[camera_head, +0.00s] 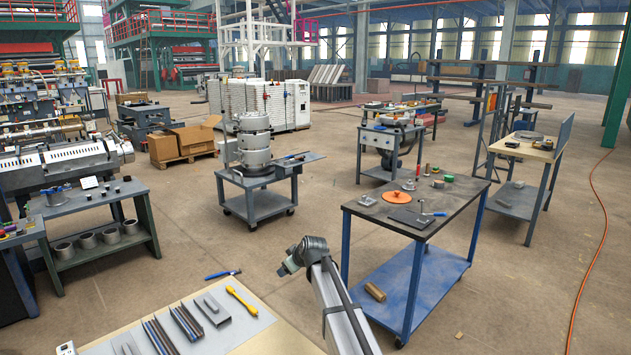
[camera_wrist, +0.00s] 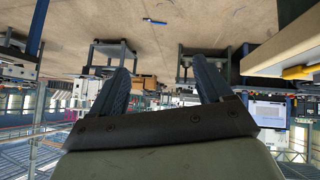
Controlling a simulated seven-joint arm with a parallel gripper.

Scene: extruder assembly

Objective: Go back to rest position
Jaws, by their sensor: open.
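My arm rises from the bottom of the head view, bent at its upper end, with my gripper (camera_head: 287,270) facing left and small there. In the wrist view, which looks upside down, my gripper (camera_wrist: 161,66) shows two dark ridged fingers set wide apart. Nothing is between them, and they touch nothing that I can see. The gripper is in open air, to the right of the front table (camera_head: 262,340) in the head view.
The front table holds a grey mat with metal strips and a yellow tool (camera_head: 241,300). A blue workbench (camera_head: 415,285) stands right of my arm. A wheeled cart (camera_head: 257,190) with stacked metal parts stands beyond; open floor lies between.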

